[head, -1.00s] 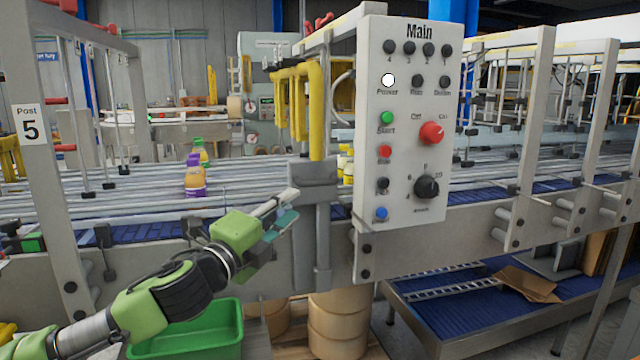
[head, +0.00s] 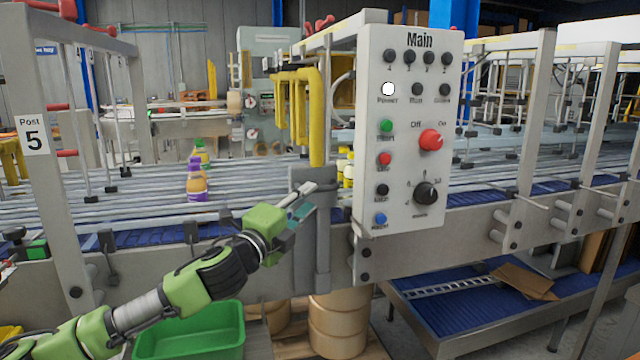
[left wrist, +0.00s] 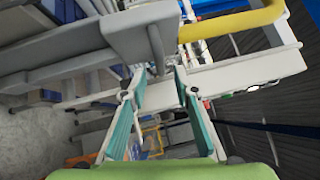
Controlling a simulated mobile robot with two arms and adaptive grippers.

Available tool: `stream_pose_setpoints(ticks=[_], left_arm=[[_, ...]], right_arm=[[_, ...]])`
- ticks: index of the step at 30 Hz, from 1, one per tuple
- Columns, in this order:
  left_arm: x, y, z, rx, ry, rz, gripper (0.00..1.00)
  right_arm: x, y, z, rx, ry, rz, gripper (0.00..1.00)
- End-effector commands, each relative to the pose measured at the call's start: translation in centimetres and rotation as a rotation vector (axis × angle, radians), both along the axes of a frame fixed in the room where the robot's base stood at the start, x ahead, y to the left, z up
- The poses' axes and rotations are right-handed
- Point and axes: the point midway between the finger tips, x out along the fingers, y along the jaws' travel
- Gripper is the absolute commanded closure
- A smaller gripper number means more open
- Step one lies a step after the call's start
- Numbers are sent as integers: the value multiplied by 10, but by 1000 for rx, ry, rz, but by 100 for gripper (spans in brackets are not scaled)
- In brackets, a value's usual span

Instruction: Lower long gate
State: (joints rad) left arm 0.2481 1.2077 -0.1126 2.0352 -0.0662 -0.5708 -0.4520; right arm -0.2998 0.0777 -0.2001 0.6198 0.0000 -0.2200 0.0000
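A yellow tubular gate (head: 316,115) hangs at the conveyor's near side, just left of the control panel. I cannot tell whether it is the long gate. Part of its yellow tube shows at the top right of the left wrist view (left wrist: 235,24). My left gripper (head: 308,203) is in front of the grey bracket (head: 318,178) below the tube. The left wrist view shows its teal finger pads (left wrist: 158,95) spread apart with nothing held between them. I cannot tell whether a finger touches the bracket. My right gripper is not in view.
The white Main panel (head: 405,215) with buttons and knobs stands close right of my left gripper. A green bin (head: 190,345) is below my left arm. The Post 5 upright (head: 45,180) is at left.

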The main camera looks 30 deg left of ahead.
Motion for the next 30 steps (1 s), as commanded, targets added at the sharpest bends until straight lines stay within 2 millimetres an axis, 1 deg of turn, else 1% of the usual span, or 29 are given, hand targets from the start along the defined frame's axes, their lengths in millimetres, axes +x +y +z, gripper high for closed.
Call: stream_pose_setpoints(ticks=[1, 6, 12, 15, 20, 27, 29, 30], left_arm=[[6, 0, 6, -4, -3, -1, 72], [27, 1, 9, -4, -2, -1, 72], [50, 3, 11, -2, -1, 0, 72], [57, 3, 10, -1, -1, -2, 72], [62, 3, 9, 2, 1, -3, 72], [62, 3, 8, 1, 1, -3, 72], [62, 3, 9, 1, 1, -3, 88], [62, 2, 9, 1, 1, -3, 98]], right_arm=[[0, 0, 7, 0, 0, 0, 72], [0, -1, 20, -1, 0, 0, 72], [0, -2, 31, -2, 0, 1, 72], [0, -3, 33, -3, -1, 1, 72], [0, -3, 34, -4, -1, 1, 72], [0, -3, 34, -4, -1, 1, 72], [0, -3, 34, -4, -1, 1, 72], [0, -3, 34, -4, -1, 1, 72]])
